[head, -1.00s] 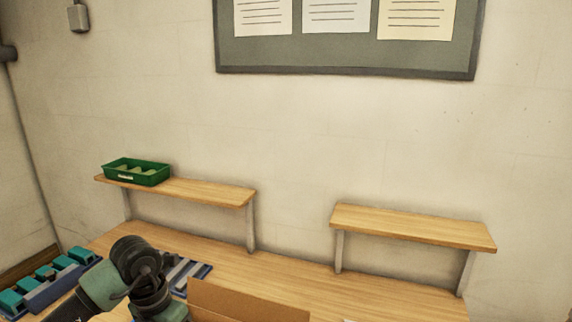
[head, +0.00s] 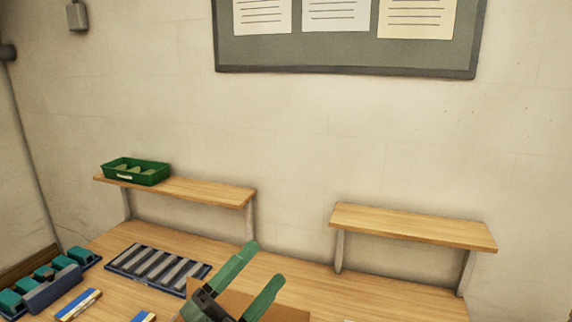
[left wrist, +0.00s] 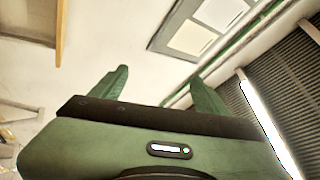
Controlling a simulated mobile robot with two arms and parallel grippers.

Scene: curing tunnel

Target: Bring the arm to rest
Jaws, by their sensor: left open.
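My left gripper (head: 250,275) shows at the bottom centre of the head view. Its two green fingers point up and to the right, spread apart with nothing between them. It stands in front of a cardboard box (head: 285,313) and hides part of it. In the left wrist view the two fingers (left wrist: 160,92) are also apart and empty, with the wall and ceiling beyond them. My right gripper is not in view.
A slotted tray (head: 158,268) lies on the wooden table (head: 385,290). Teal blocks in a blue holder (head: 52,287) and blue-white boxes (head: 78,304) are at left. A green bin (head: 136,172) stands on the left raised shelf (head: 215,193). The right shelf (head: 410,226) is empty.

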